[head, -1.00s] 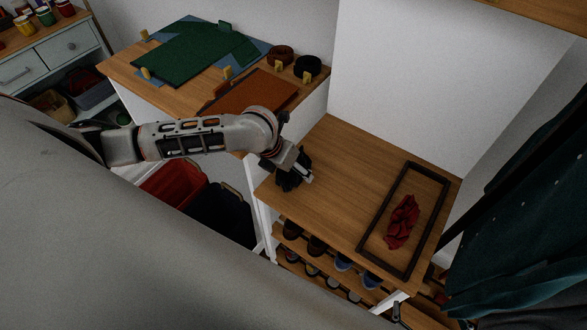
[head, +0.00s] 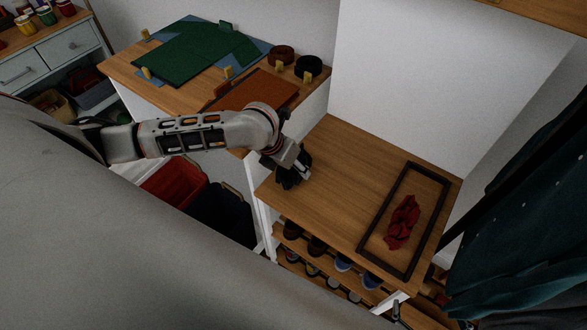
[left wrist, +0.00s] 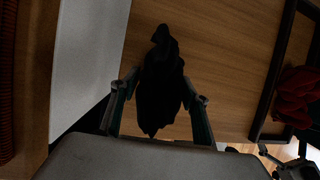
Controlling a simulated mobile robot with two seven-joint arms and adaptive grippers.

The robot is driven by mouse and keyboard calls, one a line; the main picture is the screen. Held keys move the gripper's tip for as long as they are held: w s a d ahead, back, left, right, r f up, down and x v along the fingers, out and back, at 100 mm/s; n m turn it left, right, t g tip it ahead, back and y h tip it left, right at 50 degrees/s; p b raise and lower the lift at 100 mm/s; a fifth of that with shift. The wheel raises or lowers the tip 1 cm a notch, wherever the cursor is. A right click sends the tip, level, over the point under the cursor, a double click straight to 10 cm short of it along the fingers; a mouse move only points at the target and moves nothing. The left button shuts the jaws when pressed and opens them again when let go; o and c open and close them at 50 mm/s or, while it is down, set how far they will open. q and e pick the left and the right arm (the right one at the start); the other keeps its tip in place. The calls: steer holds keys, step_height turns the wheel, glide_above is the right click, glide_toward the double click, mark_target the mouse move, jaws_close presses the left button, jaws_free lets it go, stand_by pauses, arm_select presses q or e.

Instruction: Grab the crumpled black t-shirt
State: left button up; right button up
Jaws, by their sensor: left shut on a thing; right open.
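The crumpled black t-shirt (head: 290,181) is at the left end of the wooden bench top, partly hidden by my left gripper (head: 300,172) in the head view. In the left wrist view the black t-shirt (left wrist: 160,85) sits between the two fingers of my left gripper (left wrist: 160,102), which is shut on it. I cannot tell whether the cloth still touches the wood.
A dark frame-like tray (head: 372,220) with a crumpled red cloth (head: 402,222) lies on the bench top (head: 335,165) to the right. The wood between is clear. Shelves with shoes (head: 318,246) are below. A higher table with green cloth (head: 190,55) stands behind left.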

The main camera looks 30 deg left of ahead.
arm_select(q)
step_height(320, 180, up, 19)
steer(key=shift+f, duration=0.15)
stand_by(0.5)
